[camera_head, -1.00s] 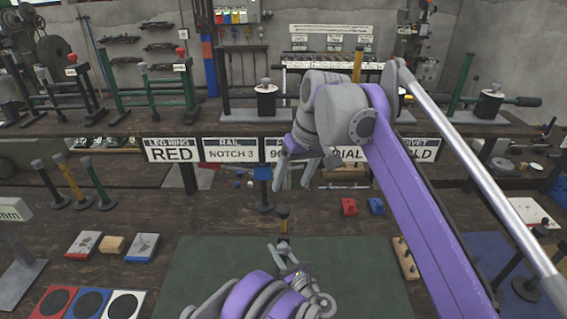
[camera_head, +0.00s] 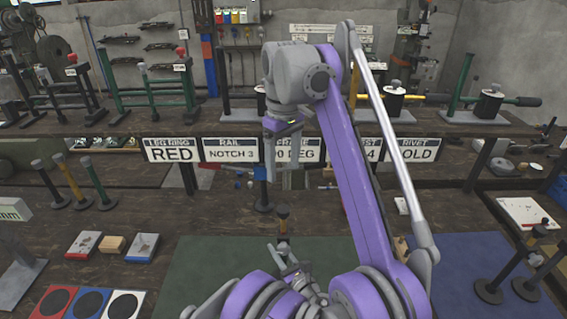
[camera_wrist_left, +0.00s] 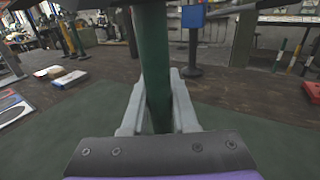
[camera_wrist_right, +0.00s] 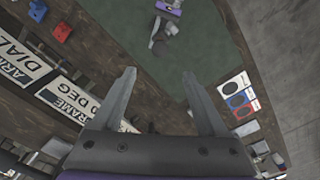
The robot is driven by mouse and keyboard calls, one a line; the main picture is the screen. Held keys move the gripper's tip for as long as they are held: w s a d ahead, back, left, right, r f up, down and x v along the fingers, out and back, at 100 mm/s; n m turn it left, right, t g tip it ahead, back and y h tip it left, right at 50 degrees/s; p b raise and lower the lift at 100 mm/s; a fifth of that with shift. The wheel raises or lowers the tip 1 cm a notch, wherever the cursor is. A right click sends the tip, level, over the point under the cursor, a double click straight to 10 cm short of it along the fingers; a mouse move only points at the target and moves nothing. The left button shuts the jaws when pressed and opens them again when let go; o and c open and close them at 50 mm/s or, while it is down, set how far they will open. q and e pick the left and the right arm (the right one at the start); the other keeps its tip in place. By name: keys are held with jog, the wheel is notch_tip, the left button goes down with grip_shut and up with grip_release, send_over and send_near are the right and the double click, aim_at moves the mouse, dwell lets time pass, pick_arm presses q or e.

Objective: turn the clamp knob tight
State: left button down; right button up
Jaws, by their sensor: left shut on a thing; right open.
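My left gripper (camera_head: 284,252) is shut around an upright dark green post (camera_wrist_left: 155,70) above the green mat. In the head view this post shows a dark top with an orange-brown part (camera_head: 283,213). My right gripper (camera_head: 284,155) is open and empty, pointing down in front of the sign row. In the right wrist view its fingers (camera_wrist_right: 165,100) are spread with nothing between them, and my left gripper (camera_wrist_right: 165,35) shows beyond them. I cannot tell which part is the clamp knob. A blue-topped dark stand (camera_head: 262,185) is behind the held post.
Signs (camera_head: 230,150) hang along the raised shelf's front edge, partly hidden by my right arm. The green mat (camera_head: 200,265) is mostly clear on its left. Posts (camera_head: 530,275) stand at the right on the blue mat (camera_head: 460,255). Coloured pads (camera_head: 88,302) lie front left.

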jog(key=m+t+y, duration=0.3)
jog(key=m+t, duration=0.1)
jog(key=m, duration=0.6)
send_near(286, 248)
jog(key=x, duration=1)
jog(key=shift+w+a+f, duration=0.1)
jog(key=shift+c, duration=0.3)
grip_shut()
